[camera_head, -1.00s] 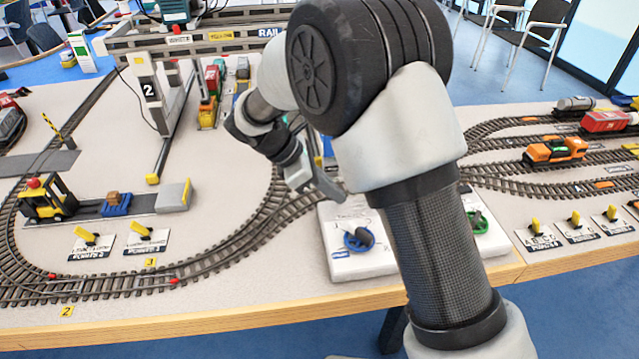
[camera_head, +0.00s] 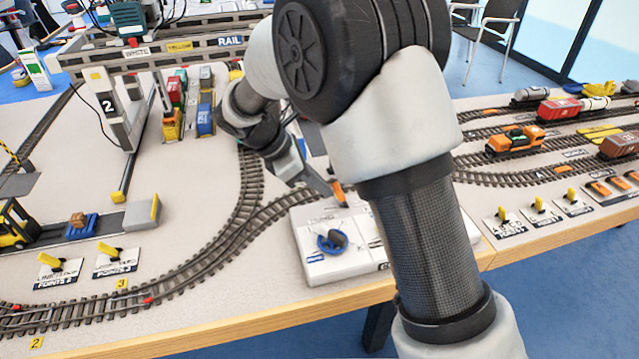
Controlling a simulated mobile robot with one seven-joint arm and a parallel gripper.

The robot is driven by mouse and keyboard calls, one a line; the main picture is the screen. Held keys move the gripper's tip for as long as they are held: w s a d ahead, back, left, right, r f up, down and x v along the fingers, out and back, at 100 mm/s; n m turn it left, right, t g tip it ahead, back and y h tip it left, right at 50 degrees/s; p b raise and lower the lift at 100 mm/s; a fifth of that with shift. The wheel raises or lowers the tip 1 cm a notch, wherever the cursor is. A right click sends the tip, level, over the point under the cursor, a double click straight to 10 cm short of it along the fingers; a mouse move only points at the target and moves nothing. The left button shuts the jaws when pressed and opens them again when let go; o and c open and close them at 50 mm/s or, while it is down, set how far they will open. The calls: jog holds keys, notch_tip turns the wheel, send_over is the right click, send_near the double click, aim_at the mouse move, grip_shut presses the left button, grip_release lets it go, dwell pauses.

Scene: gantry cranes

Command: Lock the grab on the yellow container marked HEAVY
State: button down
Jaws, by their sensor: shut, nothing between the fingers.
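My gripper (camera_head: 328,192) is shut and empty at the back of the white control box (camera_head: 312,262), close beside an orange lever (camera_head: 339,192). I cannot tell whether it touches the lever. A blue round knob (camera_head: 331,241) with a dark handle sits on the box's front left. My arm hides the box's right part. The gantry crane (camera_head: 120,112) marked 2 stands at the left back. Below its beam are small vehicles with red, green and blue loads, and a yellow-orange vehicle (camera_head: 172,126) at the front. No HEAVY mark is readable, and no grab is clearly visible.
Point levers on white plates (camera_head: 118,258) stand at the front left, others (camera_head: 540,208) at the right. Curved track (camera_head: 215,248) passes left of the box. An orange locomotive (camera_head: 514,141) and red wagon (camera_head: 557,109) stand on the right tracks. The wooden table edge (camera_head: 250,331) lies in front.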

aim_at(338, 186)
jog(key=shift+w+d+r+g+y+p, duration=0.25)
jog(key=shift+d+r+y+p, duration=0.5)
jog(key=shift+p, duration=1.1)
jog(key=d+r+y+p, duration=0.1)
jog(key=p, duration=0.2)
jog(key=shift+w+d+g+y, duration=0.1)
jog(key=shift+g+y, duration=0.15)
jog(key=shift+y, duration=0.1)
jog(key=p, duration=0.2)
jog(key=d+y+p, duration=0.1)
jog(key=shift+w+d+r+y+p, duration=0.2)
jog(key=shift+y+p, duration=0.1)
jog(key=shift+p, duration=0.05)
jog(key=shift+w+d+f+g+y+p, duration=0.1)
jog(key=shift+w+d+g+y+p, duration=0.1)
jog(key=shift+d+g+y+p, duration=0.4)
jog(key=shift+a+f, duration=0.25)
jog(key=shift+f, duration=0.05)
jog(key=shift+r+p, duration=0.65)
jog(key=shift+r, duration=0.2)
